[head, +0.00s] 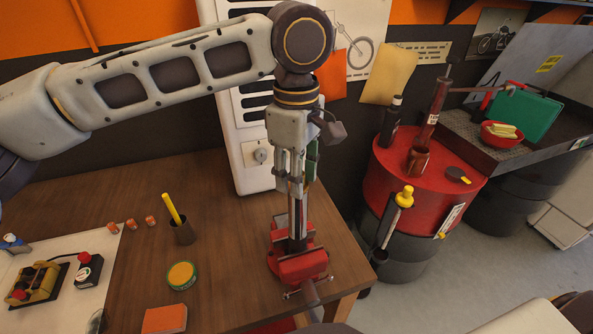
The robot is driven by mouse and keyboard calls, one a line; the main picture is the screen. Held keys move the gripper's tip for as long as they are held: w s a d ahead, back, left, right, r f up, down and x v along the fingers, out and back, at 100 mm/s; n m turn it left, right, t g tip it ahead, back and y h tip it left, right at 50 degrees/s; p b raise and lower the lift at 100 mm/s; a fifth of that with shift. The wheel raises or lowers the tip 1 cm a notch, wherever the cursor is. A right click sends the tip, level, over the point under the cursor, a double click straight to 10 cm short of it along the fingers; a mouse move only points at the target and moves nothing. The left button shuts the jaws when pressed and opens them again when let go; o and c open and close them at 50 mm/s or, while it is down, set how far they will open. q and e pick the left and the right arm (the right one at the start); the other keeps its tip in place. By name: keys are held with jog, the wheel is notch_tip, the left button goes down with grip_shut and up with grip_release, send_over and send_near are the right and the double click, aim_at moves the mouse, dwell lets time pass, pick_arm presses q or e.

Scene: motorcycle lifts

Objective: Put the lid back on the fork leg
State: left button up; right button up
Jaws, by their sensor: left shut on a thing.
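The fork leg (297,222) stands upright as a metal tube in the red vise (298,264) near the right end of the wooden bench. My left gripper (295,184) points straight down over its top, in line with the tube. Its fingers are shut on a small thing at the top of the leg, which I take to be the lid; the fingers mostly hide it. I cannot tell whether the lid touches the leg or is seated on it. My right gripper is not in view.
On the wooden bench (225,225) stand a pen cup (182,232), a round green-rimmed tin (182,275) and an orange pad (164,319). A white cabinet (255,155) stands close behind the vise. A red drum (400,173) with bottles stands to the right.

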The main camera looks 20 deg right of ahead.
pick_arm(q)
jog(key=shift+p, duration=0.3)
dwell(0.6)
jog(key=o, duration=1.2)
jog(key=o, duration=0.5)
jog(key=shift+c, duration=0.2)
jog(key=shift+r, duration=0.2)
